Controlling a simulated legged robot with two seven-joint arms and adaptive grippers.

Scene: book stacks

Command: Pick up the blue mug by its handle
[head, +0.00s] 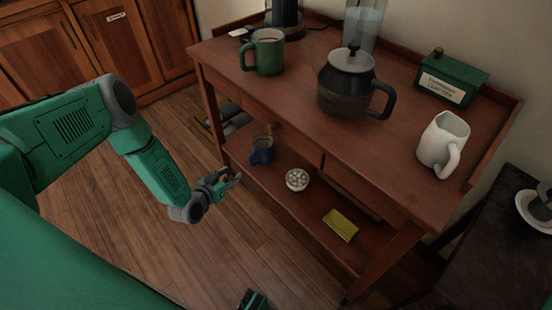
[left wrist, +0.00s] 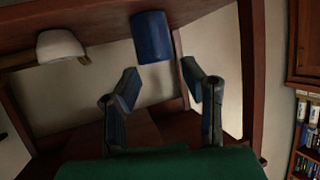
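The blue mug (head: 262,151) stands upright on the lower shelf of the wooden cart, near its left end. Its handle is hard to make out at this size. My left gripper (head: 228,180) is left of and in front of the mug, at the shelf's front edge, apart from it. In the left wrist view the two fingers (left wrist: 160,80) are spread with nothing between them. The blue mug (left wrist: 152,38) shows beyond the fingertips, at the top middle, with no handle clearly visible.
A white bowl (head: 297,180) with round pale items is right of the mug, and a yellow packet (head: 340,225) lies further right. The upper shelf (head: 310,120) overhangs them, holding a green mug (head: 265,52), a teapot (head: 346,83) and a white mug (head: 442,142).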

